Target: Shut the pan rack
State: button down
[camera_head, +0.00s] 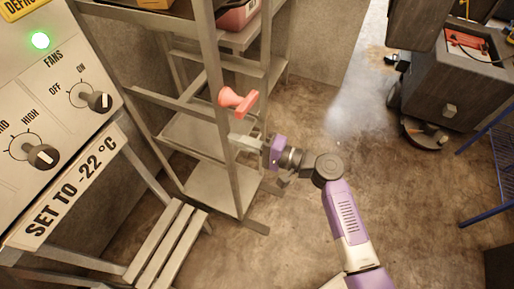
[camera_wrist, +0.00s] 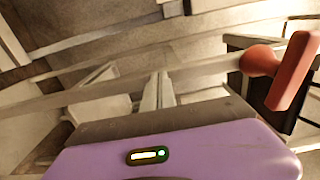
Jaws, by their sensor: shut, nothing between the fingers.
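The pan rack (camera_head: 211,95) is a grey metal frame with shelves, standing left of centre in the head view. A red handle (camera_head: 238,101) sticks out from its front bar; it also shows at the right of the wrist view (camera_wrist: 291,70). My gripper (camera_head: 238,140) is at the rack's front, just below the red handle and apart from it. In the wrist view my gripper's fingers (camera_wrist: 157,92) are together and empty, left of the handle. I cannot tell whether the fingers touch the rack's frame.
A control panel (camera_head: 60,100) with dials and a green light stands at the left. A slatted step (camera_head: 168,245) is at lower left. A dark grey machine (camera_head: 450,95) and a blue metal frame (camera_head: 490,150) stand at the right. The floor (camera_head: 400,200) between is clear.

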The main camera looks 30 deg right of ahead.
jog(key=b+x, duration=0.6)
jog(key=x, duration=1.1)
jog(key=shift+w+a, duration=0.2)
jog(key=shift+a+r, duration=0.1)
